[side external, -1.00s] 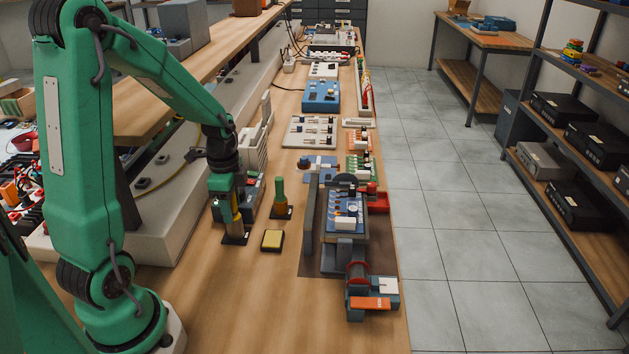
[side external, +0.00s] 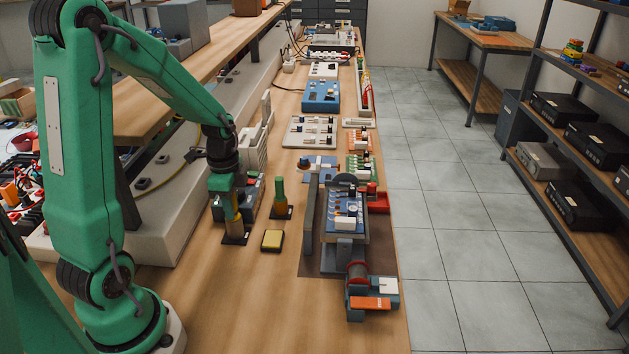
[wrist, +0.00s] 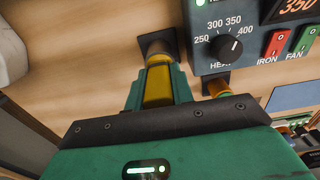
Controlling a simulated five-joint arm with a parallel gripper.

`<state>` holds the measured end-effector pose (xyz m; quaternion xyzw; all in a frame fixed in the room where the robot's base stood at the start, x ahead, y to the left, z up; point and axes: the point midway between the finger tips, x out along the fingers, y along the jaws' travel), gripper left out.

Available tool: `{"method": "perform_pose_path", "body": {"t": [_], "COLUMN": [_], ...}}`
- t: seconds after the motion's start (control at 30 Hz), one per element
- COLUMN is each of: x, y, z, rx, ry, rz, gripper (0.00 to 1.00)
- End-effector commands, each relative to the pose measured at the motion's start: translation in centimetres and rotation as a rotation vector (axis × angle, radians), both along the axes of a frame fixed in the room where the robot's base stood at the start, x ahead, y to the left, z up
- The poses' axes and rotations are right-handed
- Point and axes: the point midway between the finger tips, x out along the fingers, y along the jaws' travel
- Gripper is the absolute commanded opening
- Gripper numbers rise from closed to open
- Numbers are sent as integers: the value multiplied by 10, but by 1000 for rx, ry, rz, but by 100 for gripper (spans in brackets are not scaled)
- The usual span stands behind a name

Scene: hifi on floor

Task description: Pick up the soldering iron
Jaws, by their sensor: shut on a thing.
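My gripper (side external: 232,207) is shut around the upper part of an upright yellow-brown cylinder (side external: 235,225), which I take to be the soldering iron in its stand. The stand's dark square base (side external: 235,239) rests on the wooden bench. In the wrist view, the yellow cylinder (wrist: 158,84) lies between my green jaws (wrist: 158,92), and a dark square base (wrist: 158,44) shows beyond it. The jaws hide the top of the held thing. A similar upright piece with a green handle (side external: 279,189) stands apart to the right.
A dark soldering station (wrist: 230,45) with a heat dial and switches is close beside my gripper. A dark vise-like fixture (side external: 313,215) stands to the right. The front of the bench (side external: 235,310) is clear.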

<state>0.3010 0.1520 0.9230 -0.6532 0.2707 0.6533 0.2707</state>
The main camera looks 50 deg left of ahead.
Motion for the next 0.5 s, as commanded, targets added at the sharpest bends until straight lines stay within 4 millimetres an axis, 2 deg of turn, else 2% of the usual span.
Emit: {"method": "perform_pose_path", "body": {"t": [0.27, 0.5], "x": [1, 1], "y": [0, 0], "z": [10, 37], "rx": [1, 2], "ry": [-3, -5], "rz": [0, 0], "gripper": [5, 5]}}
